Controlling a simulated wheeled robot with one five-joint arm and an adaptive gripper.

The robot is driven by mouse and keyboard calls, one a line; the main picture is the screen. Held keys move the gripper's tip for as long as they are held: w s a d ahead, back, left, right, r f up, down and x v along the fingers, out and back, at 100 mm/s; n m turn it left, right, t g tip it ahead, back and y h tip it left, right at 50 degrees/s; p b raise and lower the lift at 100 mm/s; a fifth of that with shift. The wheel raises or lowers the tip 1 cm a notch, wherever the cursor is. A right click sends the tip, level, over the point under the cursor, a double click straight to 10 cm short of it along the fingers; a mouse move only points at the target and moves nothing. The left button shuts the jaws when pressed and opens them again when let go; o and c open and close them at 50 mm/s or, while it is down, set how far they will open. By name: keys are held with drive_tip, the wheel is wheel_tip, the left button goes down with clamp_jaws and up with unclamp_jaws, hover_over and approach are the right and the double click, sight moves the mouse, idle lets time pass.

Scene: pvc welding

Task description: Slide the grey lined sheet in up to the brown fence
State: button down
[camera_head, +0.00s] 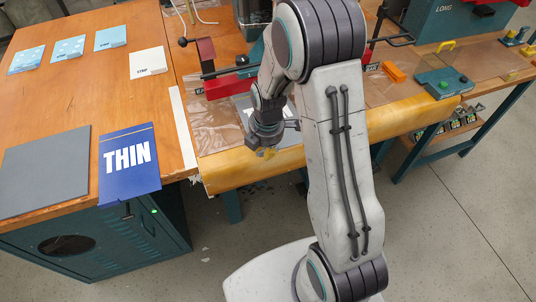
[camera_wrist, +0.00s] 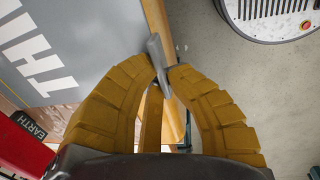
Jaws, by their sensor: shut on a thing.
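A grey sheet (camera_wrist: 85,45) with large white letters fills the left of the wrist view. A pale patch of it (camera_head: 243,103) shows in the head view, partly behind my arm. My gripper (camera_wrist: 163,78) has its yellow fingers shut on a small upright grey tab (camera_wrist: 156,52) at the sheet's right edge. In the head view my gripper (camera_head: 268,152) is at the front edge of the right-hand bench. I cannot clearly make out the brown fence; a dark red-brown upright block (camera_head: 206,52) stands behind the sheet area.
A red bar (camera_head: 222,87) lies across the bench behind the sheet; its EARTH label (camera_wrist: 30,125) shows in the wrist view. A blue THIN card (camera_head: 129,175) and a plain grey sheet (camera_head: 45,170) lie on the left table. An orange block (camera_head: 394,71) lies right of my arm.

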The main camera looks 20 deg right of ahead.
drive_tip(key=shift+w, duration=0.75)
drive_tip(key=shift+w+f+b, duration=0.3)
drive_tip(key=shift+w+f, duration=0.35)
drive_tip(key=shift+w, duration=0.25)
drive_tip(key=shift+w+f+b, duration=0.15)
drive_tip(key=shift+f+b, duration=0.2)
drive_tip(key=shift+b, duration=0.05)
idle(0.4)
drive_tip(key=c, duration=1.3)
unclamp_jaws()
drive_tip(key=shift+r, duration=0.15)
drive_tip(key=shift+s+r+p, duration=0.25)
drive_tip(key=shift+r+p, duration=0.25)
drive_tip(key=shift+r, duration=0.35)
drive_tip(key=shift+s+r+p, duration=0.25)
drive_tip(key=shift+r+p, duration=0.25)
drive_tip(key=shift+r, duration=0.3)
drive_tip(key=shift+s+r, duration=0.5)
drive_tip(key=shift+s, duration=0.85)
drive_tip(key=shift+s+r, duration=0.5)
drive_tip(key=shift+s, duration=0.85)
drive_tip(key=shift+s+r, duration=0.5)
drive_tip(key=shift+s, duration=0.85)
